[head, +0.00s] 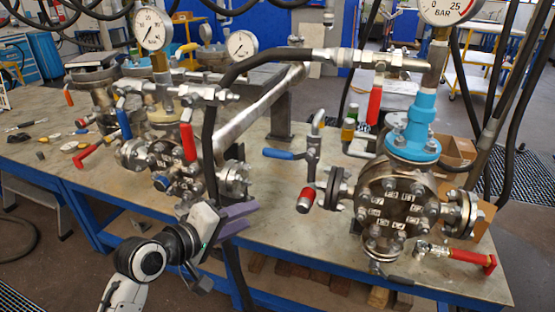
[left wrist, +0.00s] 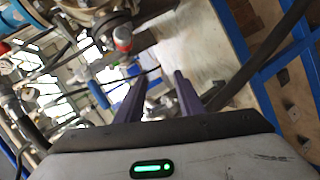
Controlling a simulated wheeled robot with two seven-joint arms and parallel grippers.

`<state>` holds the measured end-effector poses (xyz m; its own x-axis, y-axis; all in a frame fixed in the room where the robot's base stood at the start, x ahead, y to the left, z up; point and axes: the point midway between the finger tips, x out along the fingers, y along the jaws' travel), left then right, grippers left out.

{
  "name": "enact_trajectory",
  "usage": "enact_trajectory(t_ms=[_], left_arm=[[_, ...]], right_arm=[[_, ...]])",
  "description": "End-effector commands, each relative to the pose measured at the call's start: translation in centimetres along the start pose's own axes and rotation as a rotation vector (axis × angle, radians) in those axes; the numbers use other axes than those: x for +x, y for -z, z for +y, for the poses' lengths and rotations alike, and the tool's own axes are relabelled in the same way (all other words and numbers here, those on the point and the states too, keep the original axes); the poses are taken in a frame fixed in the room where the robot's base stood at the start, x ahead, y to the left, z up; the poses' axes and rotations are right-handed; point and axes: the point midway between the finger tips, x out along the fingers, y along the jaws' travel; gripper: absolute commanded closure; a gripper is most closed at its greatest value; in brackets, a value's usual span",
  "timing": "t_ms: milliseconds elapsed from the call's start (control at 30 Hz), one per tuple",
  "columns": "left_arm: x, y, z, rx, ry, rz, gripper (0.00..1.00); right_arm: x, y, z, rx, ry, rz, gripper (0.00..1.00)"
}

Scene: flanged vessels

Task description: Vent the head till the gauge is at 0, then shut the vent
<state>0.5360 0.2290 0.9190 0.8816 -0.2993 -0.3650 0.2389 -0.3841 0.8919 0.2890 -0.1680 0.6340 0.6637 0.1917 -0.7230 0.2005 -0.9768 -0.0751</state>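The right vessel head (head: 400,205) is a round bolted flange under a blue neck (head: 412,135). Its gauge (head: 445,8) is cut by the top edge, so its needle cannot be read surely. On its left side are a valve with a blue lever (head: 284,154) and a red-ended fitting (head: 305,200). A red-ended fitting (left wrist: 122,40) and a blue lever (left wrist: 98,95) also show in the left wrist view. A left vessel (head: 165,165) has its own gauge (head: 152,28), too small to read surely. My left gripper (head: 240,217) is open and empty, in front between the vessels.
A red-handled valve (head: 470,258) sticks out at right. Upright red levers (head: 188,142) (head: 375,105) stand on both sets of pipework. A black hose (head: 210,150) hangs just behind my left gripper.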

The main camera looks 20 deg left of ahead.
Motion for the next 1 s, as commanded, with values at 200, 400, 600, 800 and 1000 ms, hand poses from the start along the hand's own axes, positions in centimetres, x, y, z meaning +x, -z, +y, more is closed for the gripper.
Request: enact_trajectory(t_ms=[200, 400, 600, 800, 1000], left_arm=[[-2.5, 3.6, 9.9, -0.284, -0.179, -0.060, 0.65], [-2.2, 4.0, 11.9, -0.343, -0.208, -0.085, 0.65], [1.3, 3.7, 12.7, -0.341, -0.206, -0.085, 0.65], [4.7, 3.6, 13.3, -0.338, -0.205, -0.083, 0.65], [6.5, 3.5, 13.7, -0.338, -0.204, -0.082, 0.65]], right_arm=[[0.7, -0.9, 0.0, -0.001, 0.001, -0.002, 0.65], [0.9, -0.1, 0.1, -0.003, 0.001, 0.013, 0.65], [0.9, 0.6, 0.1, -0.004, 0.000, 0.026, 0.65], [0.9, 0.6, 0.1, -0.003, 0.000, 0.026, 0.65], [0.8, 0.4, 0.1, -0.002, 0.000, 0.022, 0.65]])
